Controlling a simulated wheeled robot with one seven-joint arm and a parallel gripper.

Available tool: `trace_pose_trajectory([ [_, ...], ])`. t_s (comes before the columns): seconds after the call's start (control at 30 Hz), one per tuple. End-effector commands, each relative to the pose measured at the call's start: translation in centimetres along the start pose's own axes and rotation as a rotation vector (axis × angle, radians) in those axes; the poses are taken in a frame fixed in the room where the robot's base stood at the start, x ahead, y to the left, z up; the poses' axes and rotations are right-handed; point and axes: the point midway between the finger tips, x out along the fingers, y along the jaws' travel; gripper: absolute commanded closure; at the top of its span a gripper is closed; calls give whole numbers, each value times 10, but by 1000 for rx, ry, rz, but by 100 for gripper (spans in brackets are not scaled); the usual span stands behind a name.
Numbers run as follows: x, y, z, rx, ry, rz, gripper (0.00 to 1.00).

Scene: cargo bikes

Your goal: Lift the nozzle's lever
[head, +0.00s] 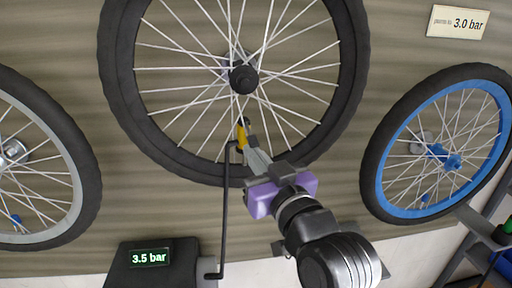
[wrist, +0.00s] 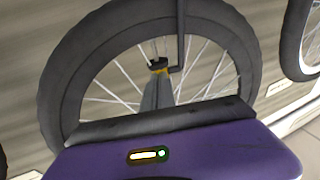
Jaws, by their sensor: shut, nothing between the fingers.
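The pump nozzle (head: 241,134) is a small yellow and black piece on the lower inner side of the middle wheel, below its hub. A black hose (head: 225,210) runs from it down to the pump. In the wrist view the nozzle (wrist: 158,66) is at the fingertips, with the hose (wrist: 180,38) rising to its right. My gripper (head: 250,148) is shut and empty, its tips right at the nozzle; I cannot tell whether they touch it. The lever is too small and partly hidden, so I cannot tell its position.
The middle wheel's black tyre (head: 118,95) lies behind my gripper. The pump (head: 160,268) reads 3.5 bar, while a sign (head: 458,22) says 3.0 bar. A grey-rimmed wheel (head: 80,190) is at left, a blue-rimmed wheel (head: 385,195) and a rack (head: 480,235) at right.

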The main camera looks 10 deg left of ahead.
Motion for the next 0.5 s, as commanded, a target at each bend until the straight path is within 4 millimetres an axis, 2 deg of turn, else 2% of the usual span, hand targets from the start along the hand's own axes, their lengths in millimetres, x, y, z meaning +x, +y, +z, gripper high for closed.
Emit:
trace_pose_trajectory([
  [0.5,2,0,-18,-1,1,0,100],
])
